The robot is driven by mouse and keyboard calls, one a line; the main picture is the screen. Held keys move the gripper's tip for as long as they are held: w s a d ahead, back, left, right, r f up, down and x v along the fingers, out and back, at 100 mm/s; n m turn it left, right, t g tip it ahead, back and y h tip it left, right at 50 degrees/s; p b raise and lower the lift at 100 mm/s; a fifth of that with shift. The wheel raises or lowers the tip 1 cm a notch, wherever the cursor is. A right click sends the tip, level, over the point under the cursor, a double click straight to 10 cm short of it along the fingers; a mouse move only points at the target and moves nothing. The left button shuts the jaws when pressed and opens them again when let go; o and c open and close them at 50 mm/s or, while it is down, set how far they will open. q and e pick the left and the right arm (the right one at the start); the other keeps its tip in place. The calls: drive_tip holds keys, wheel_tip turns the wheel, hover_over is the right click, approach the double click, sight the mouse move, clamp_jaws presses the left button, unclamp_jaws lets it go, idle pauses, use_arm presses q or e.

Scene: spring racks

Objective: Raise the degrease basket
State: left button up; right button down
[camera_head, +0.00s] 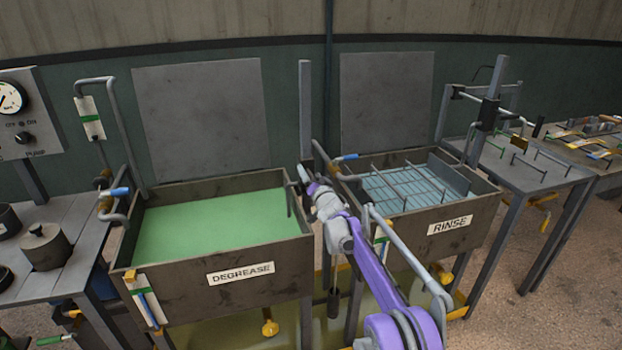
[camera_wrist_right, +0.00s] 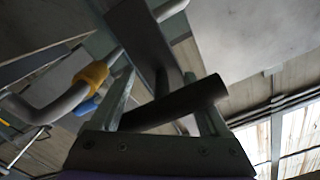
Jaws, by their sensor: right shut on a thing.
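The degrease tank (camera_head: 215,285), with a "DEGREASE" label, stands at centre-left in the head view, filled with opaque green liquid (camera_head: 215,222). The degrease basket itself is not visible; a short grey bar (camera_head: 290,199) shows at the tank's right inner side. My right gripper (camera_head: 303,174) is at a grey upright post (camera_head: 305,110) behind the tank's right corner. In the right wrist view, my right gripper (camera_wrist_right: 170,92) is shut on a dark round handle (camera_wrist_right: 185,101) lying slantwise between its fingers. My left gripper is not in view.
The rinse tank (camera_head: 440,230) stands to the right, with a wire rack (camera_head: 410,185) in it. Pipes and a blue-handled valve (camera_head: 115,192) are at the degrease tank's left. A yellow-collared pipe (camera_wrist_right: 92,73) is close to my right gripper. A side table (camera_head: 530,175) stands right.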

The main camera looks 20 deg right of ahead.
sight(308, 128)
wheel_tip(308, 128, up, 15)
drive_tip(key=p, duration=0.4)
drive_tip(key=shift+d, duration=0.1)
drive_tip(key=shift+c, duration=1.4)
unclamp_jaws()
drive_tip(key=shift+r, duration=0.1)
drive_tip(key=shift+o, duration=1.2)
drive_tip(key=shift+w, duration=0.1)
